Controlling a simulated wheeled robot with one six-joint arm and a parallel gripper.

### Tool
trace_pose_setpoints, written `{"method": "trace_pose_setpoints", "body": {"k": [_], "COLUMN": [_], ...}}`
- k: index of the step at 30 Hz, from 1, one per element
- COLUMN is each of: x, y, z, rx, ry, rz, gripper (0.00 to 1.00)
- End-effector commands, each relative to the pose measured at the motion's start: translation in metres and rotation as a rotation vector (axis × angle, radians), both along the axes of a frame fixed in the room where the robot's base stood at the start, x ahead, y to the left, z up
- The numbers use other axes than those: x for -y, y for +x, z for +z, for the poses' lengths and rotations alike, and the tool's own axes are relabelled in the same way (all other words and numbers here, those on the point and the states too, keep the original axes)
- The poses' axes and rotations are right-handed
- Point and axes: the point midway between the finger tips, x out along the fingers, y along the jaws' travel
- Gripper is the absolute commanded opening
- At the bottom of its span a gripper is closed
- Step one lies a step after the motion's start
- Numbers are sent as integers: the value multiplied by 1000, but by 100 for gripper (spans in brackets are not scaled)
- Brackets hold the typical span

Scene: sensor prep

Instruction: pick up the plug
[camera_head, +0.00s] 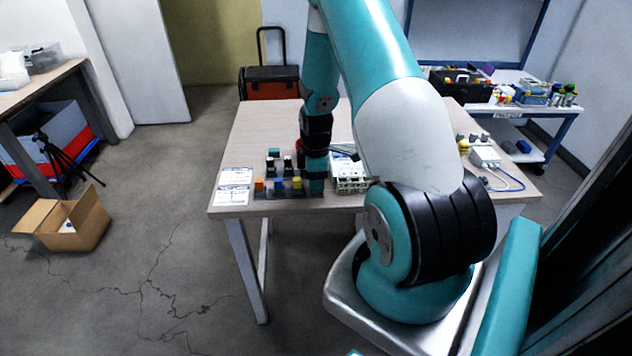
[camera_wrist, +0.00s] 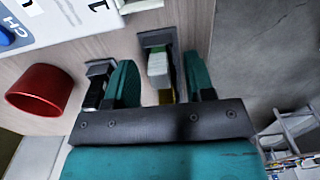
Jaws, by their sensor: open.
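A small block-shaped piece (camera_wrist: 158,68), pale grey with a yellow part near its lower end, stands in a dark holder in the wrist view; it looks like the plug, though I cannot be sure. My gripper (camera_wrist: 161,65) is open, with one teal finger on each side of this piece. I cannot tell whether either finger touches it. A black piece with a grey top (camera_wrist: 97,85) stands just left of the left finger. In the head view my gripper (camera_head: 316,184) is low over the table's front edge, beside a row of coloured pieces (camera_head: 278,185), and its fingertips are hard to make out.
A red cup-like thing (camera_wrist: 40,90) lies left of my gripper. A white box with lettering (camera_wrist: 75,22) is at upper left. On the table (camera_head: 245,140) are white cards (camera_head: 235,175), a white device (camera_head: 351,184) and a cabled white box (camera_head: 485,156).

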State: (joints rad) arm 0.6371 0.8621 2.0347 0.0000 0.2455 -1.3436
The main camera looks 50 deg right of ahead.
Motion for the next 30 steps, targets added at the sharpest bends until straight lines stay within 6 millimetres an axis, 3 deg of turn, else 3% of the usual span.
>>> {"method": "trace_pose_setpoints", "body": {"k": [8,12,15,25,30], "x": [0,0,0,0,1], "y": [0,0,0,0,1], "z": [-4,-4,-4,-2,13], "rx": [1,1,1,1,4], "ry": [-1,-1,-1,-2,-3], "rz": [0,0,0,0,0], "gripper": [49,17,0,0,0]}}
